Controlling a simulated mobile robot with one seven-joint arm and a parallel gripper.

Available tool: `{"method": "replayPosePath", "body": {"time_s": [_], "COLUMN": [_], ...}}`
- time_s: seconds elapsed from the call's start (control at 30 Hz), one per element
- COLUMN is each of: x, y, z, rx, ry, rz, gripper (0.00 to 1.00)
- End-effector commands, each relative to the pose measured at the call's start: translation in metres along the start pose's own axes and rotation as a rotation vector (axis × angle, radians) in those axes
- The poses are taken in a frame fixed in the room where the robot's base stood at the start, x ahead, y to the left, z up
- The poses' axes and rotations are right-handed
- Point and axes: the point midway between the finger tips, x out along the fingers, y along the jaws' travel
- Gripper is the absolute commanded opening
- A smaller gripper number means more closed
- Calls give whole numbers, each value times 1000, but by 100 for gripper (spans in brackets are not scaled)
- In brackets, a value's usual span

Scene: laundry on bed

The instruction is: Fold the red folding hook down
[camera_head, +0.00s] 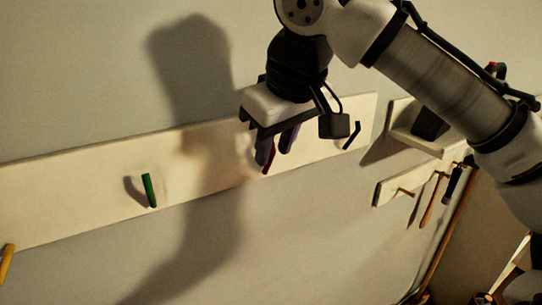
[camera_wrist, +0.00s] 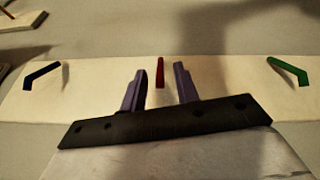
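The red folding hook (camera_wrist: 160,72) is on the pale wall board, and in the wrist view it shows between and beyond my two fingers. In the head view only part of the red hook (camera_head: 270,158) shows beside my fingers. My gripper (camera_wrist: 158,85) is open, with a clear gap between its purple fingers. In the head view my gripper (camera_head: 276,146) points down in front of the board at the hook. Whether a finger touches the hook I cannot tell.
The board (camera_head: 85,185) also bears a green hook (camera_head: 149,190), a yellow hook (camera_head: 6,262) and a dark hook (camera_head: 352,135). In the wrist view the dark hook (camera_wrist: 42,74) is left and the green hook (camera_wrist: 289,71) right. A smaller rack (camera_head: 385,190) with hanging tools is at the right.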

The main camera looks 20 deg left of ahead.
Motion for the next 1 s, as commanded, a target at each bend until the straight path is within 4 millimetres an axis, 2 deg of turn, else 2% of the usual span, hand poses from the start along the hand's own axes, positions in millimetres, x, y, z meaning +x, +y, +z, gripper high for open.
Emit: {"method": "replayPosePath", "body": {"time_s": [0.1,0.23,0.6,0.63,0.87,1.0], "x": [18,32,39,39,39,39], "y": [0,0,0,0,0,0], "z": [0,0,0,0,0,0], "rx": [0,1,0,0,-1,-1], "ry": [-3,-1,0,0,0,0], "rz": [-1,0,0,0,0,0], "gripper": [31,31,31,29,0,0]}}
